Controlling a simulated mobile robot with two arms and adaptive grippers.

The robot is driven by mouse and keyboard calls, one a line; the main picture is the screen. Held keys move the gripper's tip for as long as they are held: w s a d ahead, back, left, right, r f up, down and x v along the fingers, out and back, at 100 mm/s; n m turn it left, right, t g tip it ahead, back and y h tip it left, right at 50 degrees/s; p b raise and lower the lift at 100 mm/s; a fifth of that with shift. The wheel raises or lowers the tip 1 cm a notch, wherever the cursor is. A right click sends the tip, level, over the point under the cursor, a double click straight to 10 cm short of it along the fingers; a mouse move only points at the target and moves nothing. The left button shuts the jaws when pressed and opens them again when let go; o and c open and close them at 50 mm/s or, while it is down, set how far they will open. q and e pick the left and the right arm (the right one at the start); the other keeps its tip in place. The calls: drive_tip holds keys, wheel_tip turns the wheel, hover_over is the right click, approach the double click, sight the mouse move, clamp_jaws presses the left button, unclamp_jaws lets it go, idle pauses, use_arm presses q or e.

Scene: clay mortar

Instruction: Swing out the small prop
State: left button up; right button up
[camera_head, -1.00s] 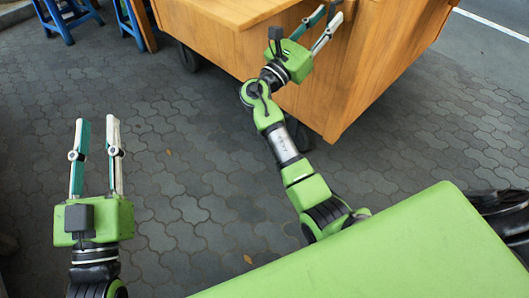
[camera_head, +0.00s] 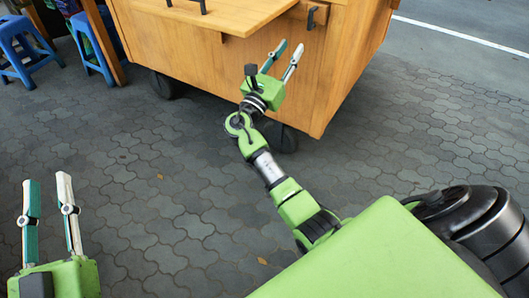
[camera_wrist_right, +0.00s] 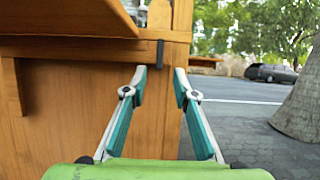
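A small black bar (camera_head: 311,17) sits on the wooden cart's side, beside a short wooden piece under the top ledge. A black bar (camera_wrist_right: 160,53) also shows in the right wrist view, straight ahead between my fingertips. A wooden bracket (camera_wrist_right: 12,85) stands under the ledge at far left there. I cannot tell for sure which of these is the small prop. My right gripper (camera_head: 288,48) is open and empty, just below and left of the bar in the picture; in the wrist view its fingers (camera_wrist_right: 160,76) are apart. My left gripper (camera_head: 48,184) is open and empty over the pavement.
The wooden cart (camera_head: 240,70) fills the top middle, with a projecting ledge (camera_head: 225,18) and black wheels (camera_head: 280,138). Blue stools (camera_head: 20,50) stand at top left. The grey pavement (camera_head: 150,220) is clear. A tree trunk (camera_wrist_right: 300,105) and a parked car (camera_wrist_right: 270,73) are far off.

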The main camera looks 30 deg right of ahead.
wheel_tip(320, 180, down, 13)
drive_tip(key=w+a+t+y+p, duration=0.2)
drive_tip(key=a+y+p, duration=0.1)
drive_tip(key=y+p, duration=0.55)
drive_tip(key=s+a+f+m+g+y+p, duration=0.1)
drive_tip(key=s+a+f+y+p, duration=0.1)
drive_tip(key=s+f+p, duration=0.2)
drive_tip(key=s+a+f+m+g+y+p, duration=0.1)
drive_tip(key=s+a+f+y+p, duration=0.1)
drive_tip(key=f+p, duration=0.5)
wheel_tip(320, 180, down, 3)
drive_tip(key=shift+s+a+r+m, duration=0.2)
drive_tip(key=shift+s+a+m, duration=0.2)
drive_tip(key=shift+s+a, duration=0.4)
drive_tip(key=shift+s+d, duration=0.1)
drive_tip(key=shift+d, duration=0.05)
